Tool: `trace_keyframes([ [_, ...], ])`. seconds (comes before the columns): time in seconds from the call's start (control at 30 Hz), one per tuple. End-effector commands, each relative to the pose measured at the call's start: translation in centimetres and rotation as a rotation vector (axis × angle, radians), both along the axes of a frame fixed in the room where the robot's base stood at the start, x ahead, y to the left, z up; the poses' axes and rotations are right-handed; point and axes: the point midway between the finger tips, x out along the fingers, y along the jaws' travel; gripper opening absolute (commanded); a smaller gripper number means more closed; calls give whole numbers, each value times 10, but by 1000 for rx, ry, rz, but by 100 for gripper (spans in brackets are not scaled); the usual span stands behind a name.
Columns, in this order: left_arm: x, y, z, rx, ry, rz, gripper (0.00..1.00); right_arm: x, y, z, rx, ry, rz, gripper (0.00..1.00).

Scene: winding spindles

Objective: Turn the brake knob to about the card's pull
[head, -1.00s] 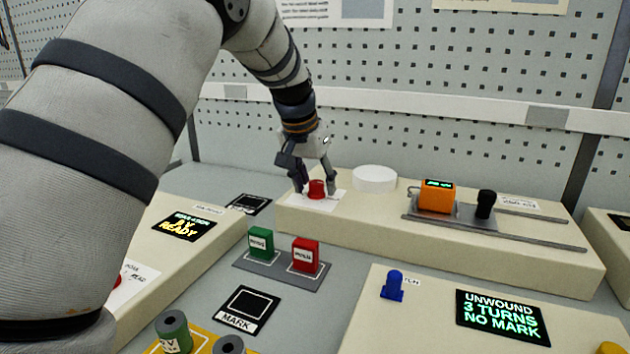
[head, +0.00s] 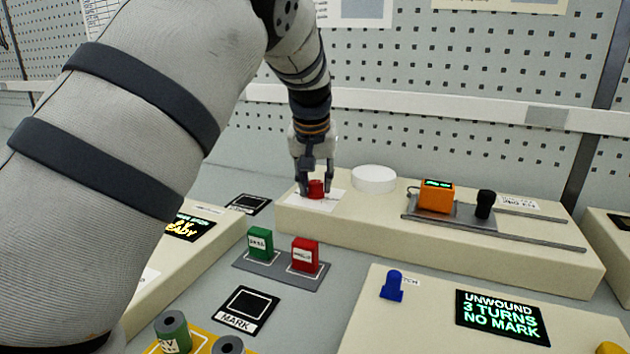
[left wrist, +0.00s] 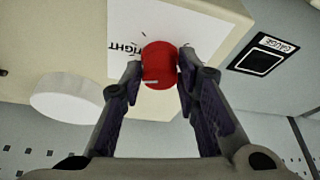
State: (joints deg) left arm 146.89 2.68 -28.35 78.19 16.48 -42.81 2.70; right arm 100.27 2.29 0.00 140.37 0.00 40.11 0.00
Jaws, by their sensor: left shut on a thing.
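The red brake knob (head: 316,188) stands on a white label plate on the beige block at the back. My left gripper (head: 317,187) comes down on it from above, with a finger on each side. In the left wrist view the red knob (left wrist: 159,66) sits between the two fingertips (left wrist: 160,72), and they are shut on it. A short pale line shows on the knob's edge. The white label (left wrist: 190,25) beside it shows part of a word, "IGHT". No card with a pull value can be made out clearly. My right gripper is not in view.
On the same block stand a white disc (head: 374,179) and an orange gauge (head: 436,197) on a rail plate with a black knob (head: 485,204). Green (head: 260,244) and red (head: 305,255) blocks stand in front. A front-right panel has a blue switch (head: 392,285) and a display (head: 502,315).

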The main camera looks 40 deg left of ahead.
Motion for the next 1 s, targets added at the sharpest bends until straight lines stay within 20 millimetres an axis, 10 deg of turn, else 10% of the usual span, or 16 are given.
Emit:
trace_keyframes([
  [1.0,1,-2,-1,-2,2,326,1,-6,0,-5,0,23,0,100],
])
